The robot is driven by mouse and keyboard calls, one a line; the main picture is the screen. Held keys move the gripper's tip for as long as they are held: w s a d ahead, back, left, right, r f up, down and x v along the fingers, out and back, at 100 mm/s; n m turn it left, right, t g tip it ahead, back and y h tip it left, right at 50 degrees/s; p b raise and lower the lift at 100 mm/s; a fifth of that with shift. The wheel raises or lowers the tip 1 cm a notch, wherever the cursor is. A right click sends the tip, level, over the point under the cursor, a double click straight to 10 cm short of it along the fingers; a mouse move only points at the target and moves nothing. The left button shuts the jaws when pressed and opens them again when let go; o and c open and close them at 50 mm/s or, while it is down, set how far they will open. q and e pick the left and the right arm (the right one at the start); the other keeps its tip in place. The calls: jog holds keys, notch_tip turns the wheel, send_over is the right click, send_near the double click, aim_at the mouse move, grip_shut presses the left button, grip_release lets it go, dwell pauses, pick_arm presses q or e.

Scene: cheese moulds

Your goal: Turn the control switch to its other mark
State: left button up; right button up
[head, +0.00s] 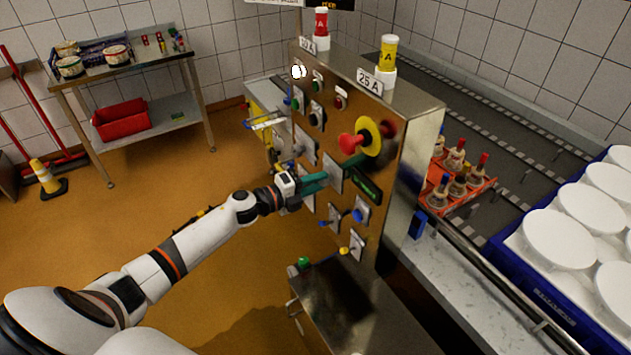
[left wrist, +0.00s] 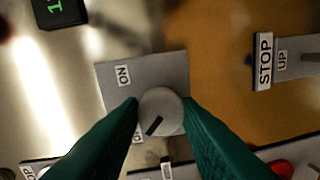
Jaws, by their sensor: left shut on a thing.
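The control switch is a round grey knob (left wrist: 163,101) with a black pointer line, on a grey plate (left wrist: 118,78) fixed to the steel cabinet. The plate carries an ON label (left wrist: 123,75) at upper left; a second label (left wrist: 138,137) below is mostly hidden by a finger. The pointer line slants toward the lower left, on the side of that second label. My left gripper (head: 323,177) has its green fingers on either side of the knob and is shut on it. In the head view the plate (head: 334,168) shows behind the fingers, the knob hidden. My right gripper is out of view.
A red emergency button on a yellow disc (head: 370,137) sticks out above right of my gripper. A green-lit display (head: 367,184) sits to the right. Blue-handled switches (head: 357,214) lie below. A conveyor and a blue crate (head: 530,275) of white moulds stand right.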

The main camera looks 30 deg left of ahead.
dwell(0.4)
pick_arm(q)
jog(key=o, duration=1)
jog(key=shift+c, duration=0.2)
jog(key=b+v, duration=0.4)
jog(key=v, duration=0.8)
